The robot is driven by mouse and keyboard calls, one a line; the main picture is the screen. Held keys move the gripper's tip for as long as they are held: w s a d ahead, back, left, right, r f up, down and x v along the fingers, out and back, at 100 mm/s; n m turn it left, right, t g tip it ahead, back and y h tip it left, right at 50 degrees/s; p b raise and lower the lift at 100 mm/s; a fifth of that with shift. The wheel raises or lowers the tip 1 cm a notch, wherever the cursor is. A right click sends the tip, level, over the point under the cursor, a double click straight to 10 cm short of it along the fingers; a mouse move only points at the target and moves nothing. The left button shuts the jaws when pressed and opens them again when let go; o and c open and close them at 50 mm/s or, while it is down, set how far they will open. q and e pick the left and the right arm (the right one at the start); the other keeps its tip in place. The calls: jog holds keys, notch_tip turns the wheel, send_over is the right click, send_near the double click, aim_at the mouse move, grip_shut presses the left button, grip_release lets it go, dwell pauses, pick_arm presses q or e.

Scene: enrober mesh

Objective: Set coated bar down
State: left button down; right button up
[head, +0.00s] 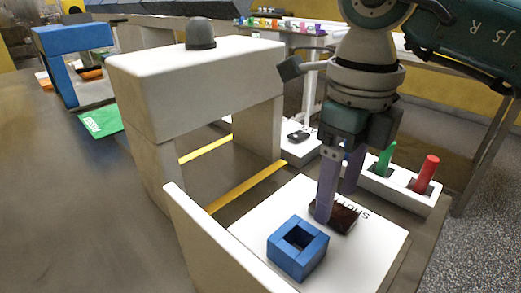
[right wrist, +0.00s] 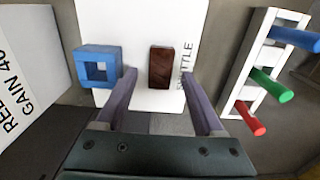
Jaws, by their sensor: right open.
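The coated bar is a dark brown glossy block (head: 345,219) lying flat on the white shuttle board (head: 377,247). It also shows in the right wrist view (right wrist: 161,67), beside the printed word SHUTTLE. My right gripper (head: 335,203) points down at the bar. In the right wrist view its fingers (right wrist: 158,75) are spread, one on each side of the bar, with gaps visible. In the head view one finger hides part of the bar. My left gripper is not in view.
A blue square frame (head: 297,248) sits on the board near the bar. A white arch (head: 195,80) with a dark knob stands behind, left. A white rack (head: 399,190) with coloured pegs stands right. A low white wall (head: 215,250) edges the left. A green mat (head: 100,121) lies farther back.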

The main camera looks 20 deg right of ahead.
aim_at(334, 208)
notch_tip(334, 208, up, 10)
jog(key=shift+r, duration=0.15)
